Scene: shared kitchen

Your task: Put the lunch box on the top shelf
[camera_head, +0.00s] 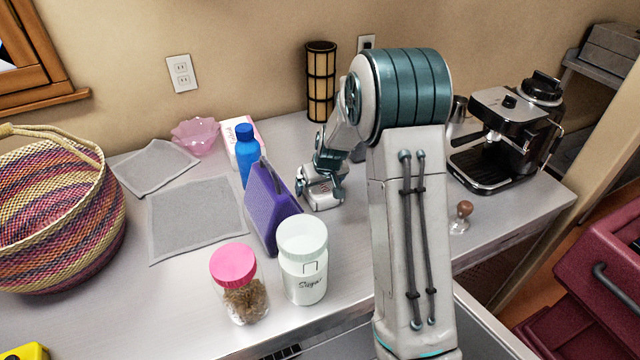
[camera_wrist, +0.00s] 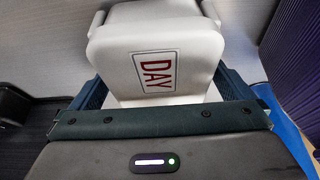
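A purple upright box (camera_head: 268,212) with a dark handle stands just left of my gripper. I cannot tell which one is the lunch box. No top shelf is clearly identifiable.
A blue bottle (camera_head: 245,155), a pink-lidded jar (camera_head: 236,280) and a white sugar canister (camera_head: 303,262) stand close around the purple box. A coffee machine (camera_head: 500,140) and a tamper (camera_head: 461,215) are at right. A woven basket (camera_head: 60,215) and grey cloths (camera_head: 195,215) are at left.

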